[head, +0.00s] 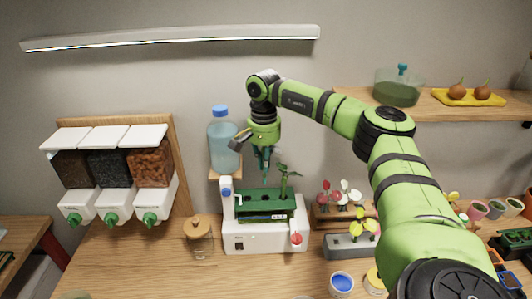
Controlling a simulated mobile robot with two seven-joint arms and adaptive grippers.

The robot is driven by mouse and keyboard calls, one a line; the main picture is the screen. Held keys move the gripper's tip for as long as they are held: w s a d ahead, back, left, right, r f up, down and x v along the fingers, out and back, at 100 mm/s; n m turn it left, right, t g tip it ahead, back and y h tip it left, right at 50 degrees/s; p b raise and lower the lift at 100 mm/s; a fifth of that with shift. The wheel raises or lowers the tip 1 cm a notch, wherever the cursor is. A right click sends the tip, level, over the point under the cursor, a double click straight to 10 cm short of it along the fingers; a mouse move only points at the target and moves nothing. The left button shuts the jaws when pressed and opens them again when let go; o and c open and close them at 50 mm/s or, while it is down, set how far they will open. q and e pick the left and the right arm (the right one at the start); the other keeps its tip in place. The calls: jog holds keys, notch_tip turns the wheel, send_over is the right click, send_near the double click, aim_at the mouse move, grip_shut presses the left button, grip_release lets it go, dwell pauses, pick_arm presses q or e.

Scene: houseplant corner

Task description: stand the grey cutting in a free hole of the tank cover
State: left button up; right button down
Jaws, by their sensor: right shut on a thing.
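The tank (268,240) is a white box with a dark green cover (262,216) that has a row of holes. A green leafy cutting (284,183) stands upright toward the right end of the cover. My right gripper (264,172) points down above the middle of the cover, left of that cutting. It is shut on a thin thing, which I take for the grey cutting; the fingers mostly hide it and its colour is hard to tell. Its lower end seems to be just above the cover; I cannot tell whether it touches. My left gripper is not in view.
A blue-capped water bottle (222,145) stands close behind, left of the gripper. A lidded jar (199,238) stands further left. Racks of small plants (345,243) stand right of the tank, near my right arm.

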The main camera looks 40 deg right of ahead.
aim_at(265, 175)
jog(key=f+b, duration=0.5)
jog(key=shift+w+d+f, duration=0.1)
jog(key=shift+d+f, duration=0.15)
jog(key=shift+d, duration=0.05)
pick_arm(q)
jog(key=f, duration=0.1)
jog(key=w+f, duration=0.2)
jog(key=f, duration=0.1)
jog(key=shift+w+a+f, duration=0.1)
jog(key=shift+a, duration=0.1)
pick_arm(e)
jog(key=shift+r, duration=0.2)
pick_arm(q)
jog(key=shift+p, duration=0.4)
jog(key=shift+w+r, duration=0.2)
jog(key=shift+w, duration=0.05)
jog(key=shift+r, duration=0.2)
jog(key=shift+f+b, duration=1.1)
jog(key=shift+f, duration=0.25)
pick_arm(e)
jog(key=shift+f, duration=2.45)
